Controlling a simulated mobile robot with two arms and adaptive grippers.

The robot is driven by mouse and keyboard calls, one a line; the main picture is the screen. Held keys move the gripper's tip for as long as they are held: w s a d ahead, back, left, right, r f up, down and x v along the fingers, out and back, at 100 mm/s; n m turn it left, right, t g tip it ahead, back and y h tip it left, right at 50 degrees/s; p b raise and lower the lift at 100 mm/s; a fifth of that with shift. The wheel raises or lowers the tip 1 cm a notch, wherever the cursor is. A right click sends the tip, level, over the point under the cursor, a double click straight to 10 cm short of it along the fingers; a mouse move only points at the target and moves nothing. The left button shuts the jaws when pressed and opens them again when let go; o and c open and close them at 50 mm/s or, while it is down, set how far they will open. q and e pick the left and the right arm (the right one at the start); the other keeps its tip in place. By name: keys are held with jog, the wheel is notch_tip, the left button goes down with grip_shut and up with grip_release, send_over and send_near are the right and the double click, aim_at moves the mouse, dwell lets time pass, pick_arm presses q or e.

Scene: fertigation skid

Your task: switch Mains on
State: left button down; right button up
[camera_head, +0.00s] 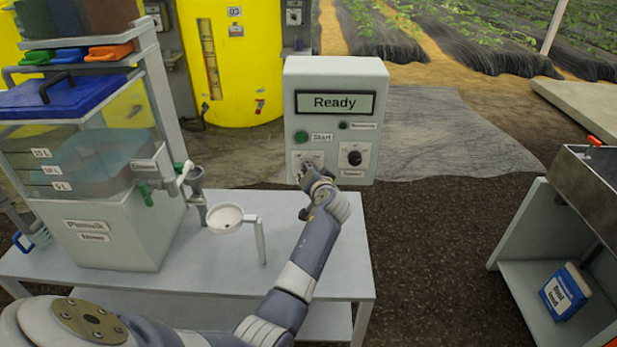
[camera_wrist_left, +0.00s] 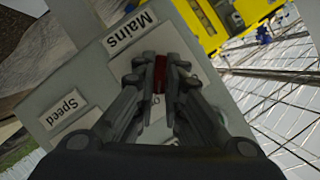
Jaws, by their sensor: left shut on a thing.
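The grey control box (camera_head: 378,165) stands at the far end of the bench, with its display (camera_head: 335,103) reading "Ready". The Mains label (camera_wrist_left: 130,33) shows in the left wrist view beside a red switch part (camera_wrist_left: 160,72). My left gripper (camera_head: 308,171) is at the lower left of the box front. In the left wrist view my left gripper (camera_wrist_left: 160,78) has its fingertips on either side of the red part, shut on it. The fingers partly hide the switch and the lettering below it. My right gripper is not in view.
On the box are a green Start button (camera_head: 301,137), a small dark lamp (camera_head: 343,125) and a black knob (camera_head: 354,157). A white funnel cup (camera_head: 226,218) and a tank with a blue lid (camera_head: 75,97) stand left of my arm.

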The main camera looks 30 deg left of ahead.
pick_arm(q)
jog(key=shift+f+m+b, duration=0.1)
jog(key=shift+m+b, duration=0.25)
jog(key=shift+m, duration=0.05)
jog(key=shift+y, duration=0.3)
jog(key=c, duration=1.7)
grip_release()
jog(key=shift+v, duration=3.8)
jog(key=shift+w, duration=0.1)
